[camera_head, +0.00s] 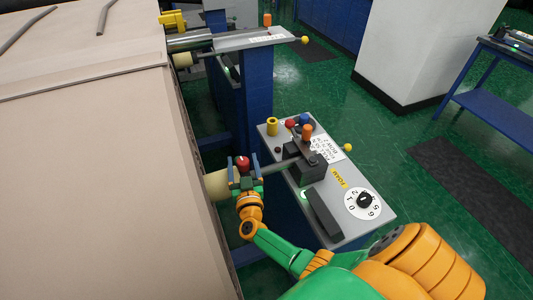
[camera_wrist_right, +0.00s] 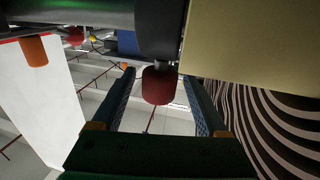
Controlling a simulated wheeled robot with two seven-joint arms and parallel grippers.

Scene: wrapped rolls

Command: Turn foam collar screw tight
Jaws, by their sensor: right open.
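The red screw knob (camera_head: 243,163) sits at the end of the cream foam roll (camera_head: 217,186), beside the big beige wrapped roll. In the right wrist view the knob (camera_wrist_right: 158,86) hangs on a short metal stem from a dark round collar (camera_wrist_right: 160,30). A cream block face (camera_wrist_right: 250,40), likely the foam, is right of the collar. My right gripper (camera_head: 244,172) is open around the knob; in the right wrist view its blue-padded fingers (camera_wrist_right: 158,78) stand on either side with gaps. My left gripper is out of view.
A grey control panel (camera_head: 345,225) with a numbered dial (camera_head: 363,200), coloured buttons and a black clamp block (camera_head: 305,163) stands right of the gripper. The large beige roll (camera_head: 90,180) fills the left. A second panel (camera_head: 250,39) is behind.

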